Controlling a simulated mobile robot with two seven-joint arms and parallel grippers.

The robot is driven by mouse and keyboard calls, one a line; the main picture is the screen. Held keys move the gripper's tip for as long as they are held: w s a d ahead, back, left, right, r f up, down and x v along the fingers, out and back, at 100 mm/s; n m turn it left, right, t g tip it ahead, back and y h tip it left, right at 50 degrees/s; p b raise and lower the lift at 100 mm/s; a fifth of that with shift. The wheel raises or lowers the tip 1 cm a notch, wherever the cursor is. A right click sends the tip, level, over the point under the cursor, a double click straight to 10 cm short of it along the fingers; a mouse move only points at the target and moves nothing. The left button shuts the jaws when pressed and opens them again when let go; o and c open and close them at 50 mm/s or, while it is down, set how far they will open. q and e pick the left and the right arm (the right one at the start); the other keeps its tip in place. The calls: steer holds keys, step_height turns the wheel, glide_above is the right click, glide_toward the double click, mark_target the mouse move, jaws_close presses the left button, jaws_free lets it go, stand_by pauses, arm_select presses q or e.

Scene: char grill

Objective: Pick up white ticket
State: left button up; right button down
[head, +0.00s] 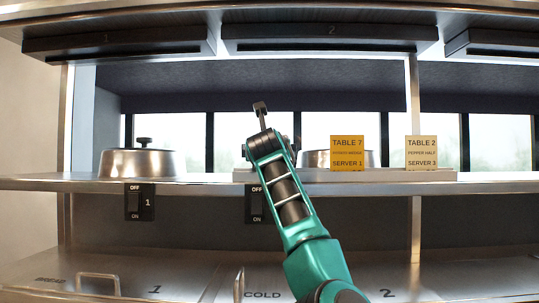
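The white ticket (421,146), more cream in tone, stands upright at the right end of a light ledge (395,176) on the middle shelf. It reads "TABLE 2" and "SERVER 3". A yellow-orange ticket (348,146) reading "TABLE 7" and "SERVER 1" stands to its left, apart from it. My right gripper (261,110) is raised in front of the shelf, well left of both tickets and touching neither. Its fingers look narrow and edge-on, so whether they are open is unclear. My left gripper is out of view.
A domed metal lid (137,163) with a black knob sits at the shelf's left. Another metal dome (314,159) is partly hidden behind my arm and the yellow ticket. An overhead shelf (330,38) spans the top. Switches (140,202) hang below the middle shelf.

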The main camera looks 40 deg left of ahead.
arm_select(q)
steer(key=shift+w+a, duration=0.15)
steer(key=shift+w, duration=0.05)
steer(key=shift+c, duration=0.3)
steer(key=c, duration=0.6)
